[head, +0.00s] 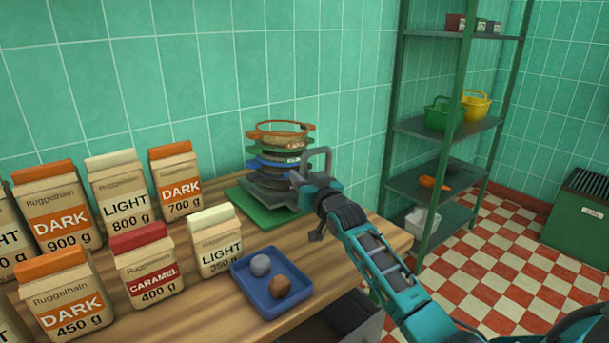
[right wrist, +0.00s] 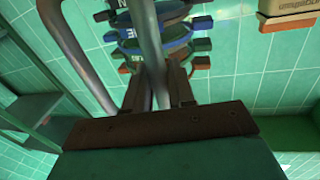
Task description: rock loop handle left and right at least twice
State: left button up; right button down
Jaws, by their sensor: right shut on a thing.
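A grey metal loop handle (head: 322,153) stands beside a stack of round rimmed pieces on the counter. My right gripper (head: 300,179) is shut on the loop handle at its near side. In the right wrist view, one grey bar of the loop handle (right wrist: 150,40) runs down between the fingers of my right gripper (right wrist: 157,80); another bar passes at the left. The lower end of the handle is hidden behind the gripper. My left gripper is not in view.
The stack (head: 279,131) has a copper-coloured ring on top and stands on a green mat (head: 258,211). A blue tray (head: 245,281) holds two lumps. Several labelled bags (head: 125,200) crowd the left. A green shelf rack (head: 449,128) stands at the right beyond the counter.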

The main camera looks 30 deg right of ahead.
jog(key=shift+a+n, duration=0.3)
jog(key=shift+a, duration=0.05)
jog(key=shift+f, duration=0.15)
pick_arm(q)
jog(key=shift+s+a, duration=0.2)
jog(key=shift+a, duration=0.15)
pick_arm(e)
jog(key=c, duration=1.1)
grip_release()
jog(key=shift+s, duration=0.1)
pick_arm(q)
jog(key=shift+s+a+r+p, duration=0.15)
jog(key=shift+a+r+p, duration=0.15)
jog(key=shift+p, duration=0.65)
pick_arm(e)
jog(key=s+a, duration=0.1)
jog(key=s, duration=1.1)
jog(key=shift+s+a+f, duration=0.2)
jog(key=shift+s+a, duration=0.1)
jog(key=shift+s, duration=0.05)
